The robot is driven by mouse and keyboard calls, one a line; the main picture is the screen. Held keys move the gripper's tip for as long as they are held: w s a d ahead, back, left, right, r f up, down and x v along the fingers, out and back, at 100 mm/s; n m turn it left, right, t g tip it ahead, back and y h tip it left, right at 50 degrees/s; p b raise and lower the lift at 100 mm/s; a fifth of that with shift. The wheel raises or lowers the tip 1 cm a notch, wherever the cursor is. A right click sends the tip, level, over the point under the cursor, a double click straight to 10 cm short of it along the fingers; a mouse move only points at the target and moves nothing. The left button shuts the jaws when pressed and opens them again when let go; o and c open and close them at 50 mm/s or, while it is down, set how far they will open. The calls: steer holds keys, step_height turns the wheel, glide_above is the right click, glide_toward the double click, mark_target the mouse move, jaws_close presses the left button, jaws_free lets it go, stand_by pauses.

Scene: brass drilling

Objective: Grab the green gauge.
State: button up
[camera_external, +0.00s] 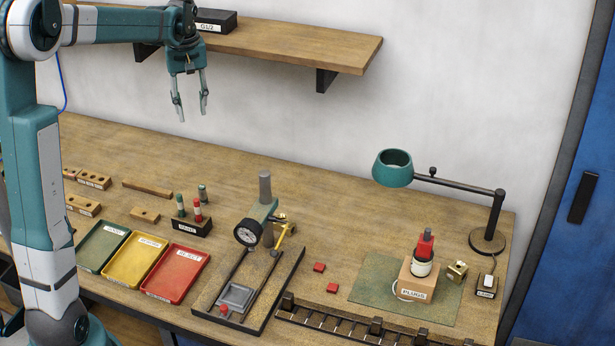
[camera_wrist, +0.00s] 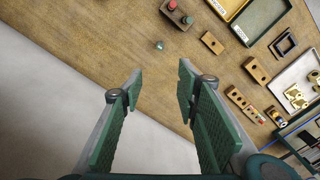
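A green gauge (camera_external: 181,206) stands upright in a small black labelled holder (camera_external: 191,227), left of a red gauge (camera_external: 198,211). In the wrist view, the green-topped gauge (camera_wrist: 187,20) shows near the top edge, beside the red one (camera_wrist: 172,5). My gripper (camera_external: 192,112) is open and empty, fingers pointing down, high above the bench and apart from the gauges. In the wrist view, the gap between my fingers (camera_wrist: 160,82) is clear. The lower parts of the gauges are hidden in the holder.
A small grey-green cylinder (camera_external: 202,193) stands just behind the holder. Green, yellow and red (camera_external: 176,273) trays lie in front, wooden blocks (camera_external: 145,215) left. A drill stand with a dial (camera_external: 248,233) is to the right. A wall shelf (camera_external: 300,48) is behind my gripper.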

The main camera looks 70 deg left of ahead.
glide_above(202, 186)
steer(key=f, duration=2.3)
steer(key=shift+d, duration=0.35)
steer(key=shift+f, duration=1.3)
steer(key=shift+a+f, duration=0.1)
steer(key=shift+a+f+p, duration=0.2)
steer(key=shift+f+p, duration=0.15)
steer(key=shift+f, duration=2.1)
steer(key=c, duration=1)
